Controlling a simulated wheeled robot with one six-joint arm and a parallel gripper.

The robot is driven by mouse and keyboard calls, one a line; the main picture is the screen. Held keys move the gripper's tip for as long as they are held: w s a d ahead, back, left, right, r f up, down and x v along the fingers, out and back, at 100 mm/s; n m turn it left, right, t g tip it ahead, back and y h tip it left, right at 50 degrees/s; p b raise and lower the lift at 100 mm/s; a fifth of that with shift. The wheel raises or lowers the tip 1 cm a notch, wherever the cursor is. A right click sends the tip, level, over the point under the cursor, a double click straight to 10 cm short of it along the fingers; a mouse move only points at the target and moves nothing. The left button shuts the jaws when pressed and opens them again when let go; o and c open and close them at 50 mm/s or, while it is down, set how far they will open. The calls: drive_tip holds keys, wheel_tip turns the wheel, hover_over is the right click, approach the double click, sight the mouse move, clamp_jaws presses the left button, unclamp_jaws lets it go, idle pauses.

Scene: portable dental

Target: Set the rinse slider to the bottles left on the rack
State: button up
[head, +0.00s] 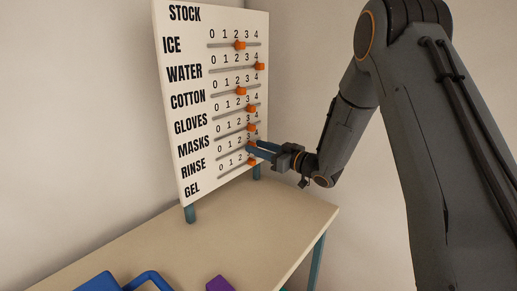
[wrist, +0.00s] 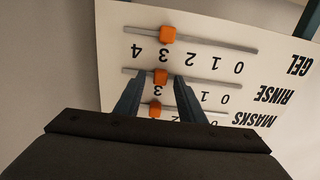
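The white stock board (head: 196,165) stands on the table, with a track and orange knob for each row. The rinse knob (wrist: 161,76) sits at about the 3 mark on its track (wrist: 215,84) in the wrist view, where the board appears upside down. My gripper (wrist: 160,73) is open, with its two blue fingers on either side of the rinse knob and a small gap visible on each side. In the head view my gripper (head: 254,147) reaches the board's right side and partly hides the lower knobs. I see no bottles or rack in either view.
The gel knob (wrist: 168,34) and the masks knob (wrist: 155,110) lie close on either side of the rinse row. A blue object (head: 100,282) and a purple object (head: 219,284) are at the front of the table (head: 240,235). The tabletop before the board is clear.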

drive_tip(key=b+v, duration=0.1)
drive_tip(key=v, duration=0.6)
drive_tip(key=shift+s+d, duration=0.2)
drive_tip(key=s+d+f+m+g+h, duration=0.1)
drive_tip(key=s+d+f+m+h, duration=0.25)
drive_tip(key=d+h, duration=0.25)
drive_tip(key=s+d+f+m+g+h, duration=0.1)
drive_tip(key=s+d+f+m+h, duration=0.25)
drive_tip(key=d+h, duration=0.25)
drive_tip(key=s+f+m+g+h, duration=0.1)
drive_tip(key=s+g, duration=0.8)
drive_tip(key=s, duration=1.9)
drive_tip(key=shift+s+a+f+m+h, duration=0.25)
drive_tip(key=shift+f+m+h, duration=0.15)
drive_tip(key=shift+f+m, duration=0.55)
